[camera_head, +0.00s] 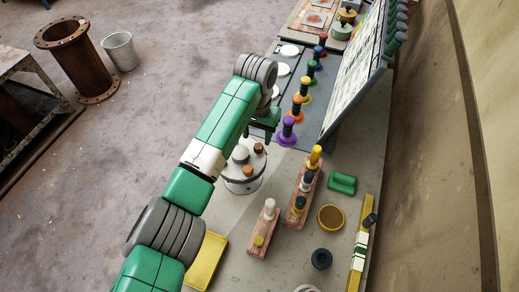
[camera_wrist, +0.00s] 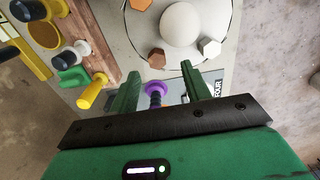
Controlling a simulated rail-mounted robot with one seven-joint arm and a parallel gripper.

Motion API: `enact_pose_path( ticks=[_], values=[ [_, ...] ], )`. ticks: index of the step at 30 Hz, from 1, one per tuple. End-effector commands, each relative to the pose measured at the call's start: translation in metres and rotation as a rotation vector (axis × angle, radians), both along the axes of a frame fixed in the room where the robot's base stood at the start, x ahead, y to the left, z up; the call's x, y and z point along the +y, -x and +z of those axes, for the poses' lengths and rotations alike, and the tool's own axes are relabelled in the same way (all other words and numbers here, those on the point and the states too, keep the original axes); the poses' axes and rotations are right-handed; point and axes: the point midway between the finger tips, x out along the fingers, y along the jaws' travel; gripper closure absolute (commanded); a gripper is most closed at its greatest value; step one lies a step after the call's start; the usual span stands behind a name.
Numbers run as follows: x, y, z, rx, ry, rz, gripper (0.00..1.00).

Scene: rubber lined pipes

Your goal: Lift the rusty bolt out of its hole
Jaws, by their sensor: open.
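Two orange-brown hex bolts stand on a round grey plate (camera_head: 236,184). One bolt (camera_head: 258,148) is at the plate's back right and the other (camera_head: 247,172) at its front; I cannot tell which is the task's rusty one. In the wrist view, one brown bolt (camera_wrist: 157,58) is near the picture's middle and the other (camera_wrist: 141,4) is at the top edge. A white hex bolt (camera_wrist: 209,48) and a large pale dome (camera_wrist: 180,24) are beside them. My gripper (camera_wrist: 159,82) is open and empty, apart from the bolts; it also shows behind the plate (camera_head: 268,122).
A purple-based peg (camera_head: 287,131) and several coloured pegs stand in a row behind the plate. Wooden blocks (camera_head: 293,215) with pegs are to its right. A yellow tray (camera_head: 207,262) lies in front. A tilted panel (camera_head: 352,75) rises at the back right.

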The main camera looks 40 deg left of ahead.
Motion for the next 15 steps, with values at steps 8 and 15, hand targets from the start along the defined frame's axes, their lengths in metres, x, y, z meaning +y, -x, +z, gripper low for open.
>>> enact_pose_path(
  ticks=[8,15],
  values=[
    [-0.004,0.000,-0.044,0.001,0.002,0.000,0.53],
    [-0.004,0.000,-0.046,0.001,0.001,0.000,0.54]
  ],
)
